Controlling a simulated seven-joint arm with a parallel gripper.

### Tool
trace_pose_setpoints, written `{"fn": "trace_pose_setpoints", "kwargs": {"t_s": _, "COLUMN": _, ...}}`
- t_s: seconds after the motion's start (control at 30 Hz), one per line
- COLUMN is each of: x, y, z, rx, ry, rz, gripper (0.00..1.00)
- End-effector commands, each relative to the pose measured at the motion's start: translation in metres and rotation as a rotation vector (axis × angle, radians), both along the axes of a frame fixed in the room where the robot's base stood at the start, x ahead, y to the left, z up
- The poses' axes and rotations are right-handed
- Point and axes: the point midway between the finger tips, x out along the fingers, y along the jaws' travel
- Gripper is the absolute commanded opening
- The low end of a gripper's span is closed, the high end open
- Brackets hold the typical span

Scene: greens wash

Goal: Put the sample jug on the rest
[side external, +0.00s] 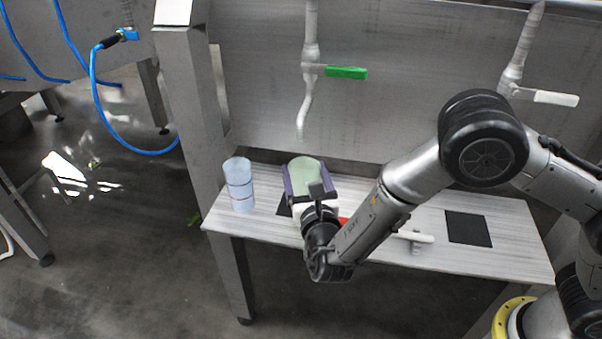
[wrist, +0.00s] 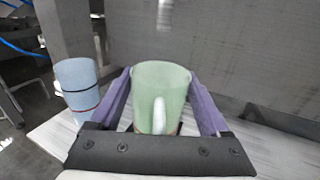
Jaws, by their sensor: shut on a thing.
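The light green jug (wrist: 160,80) with a pale handle stands upright between the purple fingers of my gripper (wrist: 161,95) in the wrist view. My gripper is shut on its sides. In the side view the jug's green top (side external: 306,167) shows between the fingers of my gripper (side external: 308,180), at the left part of the bench. A dark patch (side external: 284,207) shows just left of my gripper, partly hidden by it. I cannot tell whether the jug touches the bench. I cannot tell which thing is the rest; a black square (side external: 467,228) lies on the right part of the bench.
A pale blue cylinder (side external: 239,185) with dark and red bands stands left of the jug, close to it. A white-ended bar (side external: 414,237) and a red piece are near my arm. Taps with green (side external: 346,72) and white (side external: 555,98) handles hang above the bench.

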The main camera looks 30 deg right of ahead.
Motion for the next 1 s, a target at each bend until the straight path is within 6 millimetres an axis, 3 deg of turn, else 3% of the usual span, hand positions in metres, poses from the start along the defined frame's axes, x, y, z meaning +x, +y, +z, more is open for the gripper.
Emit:
{"fn": "trace_pose_setpoints", "kwargs": {"t_s": 0.1, "x": 0.023, "y": -0.010, "z": 0.000, "rx": 0.001, "ry": -0.001, "rz": -0.004, "gripper": 0.24}}
{"fn": "trace_pose_setpoints", "kwargs": {"t_s": 0.3, "x": 0.040, "y": -0.016, "z": 0.000, "rx": 0.000, "ry": -0.001, "rz": 0.000, "gripper": 0.24}}
{"fn": "trace_pose_setpoints", "kwargs": {"t_s": 0.63, "x": 0.040, "y": -0.016, "z": -0.034, "rx": -0.002, "ry": 0.001, "rz": 0.001, "gripper": 0.24}}
{"fn": "trace_pose_setpoints", "kwargs": {"t_s": 1.0, "x": 0.040, "y": -0.016, "z": -0.038, "rx": -0.001, "ry": 0.000, "rz": 0.001, "gripper": 0.24}}
